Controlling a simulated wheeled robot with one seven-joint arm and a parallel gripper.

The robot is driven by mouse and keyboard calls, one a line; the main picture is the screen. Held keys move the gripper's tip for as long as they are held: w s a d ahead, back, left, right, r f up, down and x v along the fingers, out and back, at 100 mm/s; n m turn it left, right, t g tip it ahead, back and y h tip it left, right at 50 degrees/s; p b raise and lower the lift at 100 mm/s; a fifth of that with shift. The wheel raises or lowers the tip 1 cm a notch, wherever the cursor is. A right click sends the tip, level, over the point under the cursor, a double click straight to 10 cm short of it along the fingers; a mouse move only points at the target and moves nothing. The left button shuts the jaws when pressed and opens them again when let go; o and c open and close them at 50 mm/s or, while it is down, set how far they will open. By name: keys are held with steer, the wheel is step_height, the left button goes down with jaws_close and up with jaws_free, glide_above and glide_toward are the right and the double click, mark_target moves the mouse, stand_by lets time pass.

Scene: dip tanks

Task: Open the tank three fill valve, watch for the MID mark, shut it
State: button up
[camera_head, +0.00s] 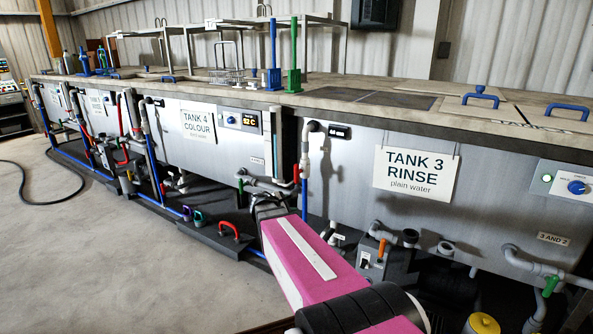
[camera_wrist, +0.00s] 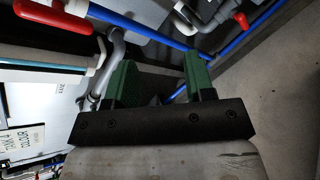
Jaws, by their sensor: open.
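Tank three (camera_head: 343,185) carries a sign (camera_head: 415,172) reading "TANK 3 RINSE plain water". At its left end a grey pipe with a bent top (camera_head: 312,130) runs down to a blue pipe (camera_head: 305,200). A small red handle (camera_head: 296,173) shows beside that pipe; I cannot tell whether it is open or shut. My gripper (camera_head: 268,203) is low in front of the gap between tanks four and three. In the wrist view my gripper (camera_wrist: 158,80) is open and empty, with green fingers. A red handle (camera_wrist: 235,22) lies beyond them, apart from them. I cannot make out a MID mark.
Tank four (camera_head: 190,150) stands to the left. Pipes and a low ledge with a red loop handle (camera_head: 229,230) run along the tank fronts. An orange-handled valve (camera_head: 382,247) and a green-handled valve (camera_head: 550,286) sit at right. Floor (camera_head: 90,260) at left is mostly clear.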

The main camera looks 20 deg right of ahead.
mark_target(295, 170)
steer(key=w+r+n+t+h, duration=0.3)
steer(key=w+r+n+t, duration=0.2)
steer(key=w+r+n, duration=0.35)
steer(key=shift+n, duration=0.45)
steer(key=x, duration=1.1)
steer(key=shift+d+f, duration=0.15)
steer(key=shift+f, duration=0.15)
jaws_close()
